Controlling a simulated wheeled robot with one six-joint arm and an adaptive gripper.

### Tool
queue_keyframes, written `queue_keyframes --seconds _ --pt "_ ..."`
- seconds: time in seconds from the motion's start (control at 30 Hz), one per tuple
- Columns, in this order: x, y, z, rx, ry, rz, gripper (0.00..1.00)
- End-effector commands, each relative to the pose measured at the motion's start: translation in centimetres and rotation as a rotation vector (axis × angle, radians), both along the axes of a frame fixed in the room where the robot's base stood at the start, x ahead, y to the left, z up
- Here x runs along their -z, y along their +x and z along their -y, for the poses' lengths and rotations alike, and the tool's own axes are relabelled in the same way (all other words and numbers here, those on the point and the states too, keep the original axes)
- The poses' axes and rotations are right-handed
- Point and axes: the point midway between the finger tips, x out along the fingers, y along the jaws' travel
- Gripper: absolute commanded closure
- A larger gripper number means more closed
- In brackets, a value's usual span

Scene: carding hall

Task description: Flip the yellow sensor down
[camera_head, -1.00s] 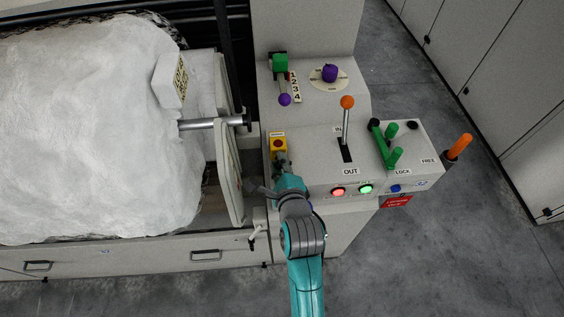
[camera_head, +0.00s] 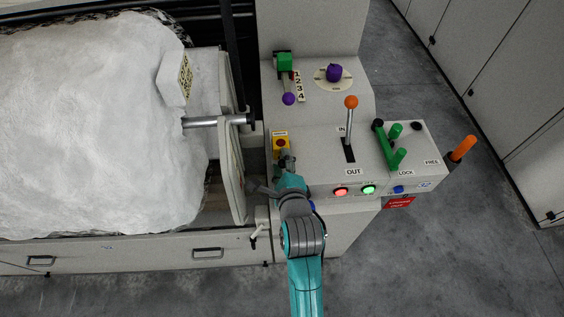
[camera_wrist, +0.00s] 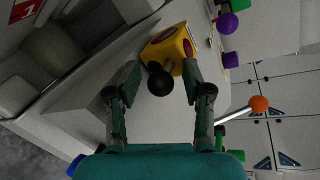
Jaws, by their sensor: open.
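The only yellow thing I see is a small yellow box (camera_head: 280,143) with a round red face, on the left edge of the sloped control panel. In the wrist view the yellow box (camera_wrist: 179,45) sits just beyond my fingertips. A black ball knob (camera_wrist: 160,82) stands in front of it, between the fingers. My gripper (camera_wrist: 162,84) is open, one finger on each side of the knob, and I cannot tell whether they touch it. In the head view my gripper (camera_head: 286,163) is just below the box and partly hides its lower end.
Right of the box are an orange-knobbed lever (camera_head: 350,102), green handles (camera_head: 398,157) and lit buttons (camera_head: 368,189). A green-and-purple lever (camera_head: 285,75) and purple knob (camera_head: 334,72) are above. A large white fibre roll (camera_head: 90,120) and metal shaft (camera_head: 215,121) lie left.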

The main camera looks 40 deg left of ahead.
Motion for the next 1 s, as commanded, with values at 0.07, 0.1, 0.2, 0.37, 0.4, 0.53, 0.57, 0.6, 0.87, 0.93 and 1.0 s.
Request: queue_keyframes --seconds 0.07,0.1,0.2,0.37,0.4,0.53,0.57,0.6,0.87,0.93,1.0 --pt "0.1 0.0 0.1 0.001 -0.002 -0.001 0.49" --pt "0.1 -0.1 0.2 0.001 -0.002 -0.001 0.49" --pt "-0.2 -0.5 0.9 0.001 -0.002 -0.001 0.49" --pt "-0.8 -1.8 2.6 0.001 -0.002 -0.001 0.49" --pt "-1.1 -2.1 3.0 0.001 -0.002 -0.001 0.49" --pt "-1.7 -3.1 4.4 0.001 -0.001 0.000 0.49" --pt "-1.8 -3.3 4.7 0.001 -0.001 0.000 0.49" --pt "-1.9 -3.5 5.1 0.000 -0.001 -0.001 0.49" --pt "-2.4 -4.4 6.2 0.000 0.000 0.000 0.49" --pt "-2.4 -4.4 6.2 0.000 0.000 0.000 0.49" --pt "-2.4 -4.4 6.2 0.000 0.000 0.000 0.49"
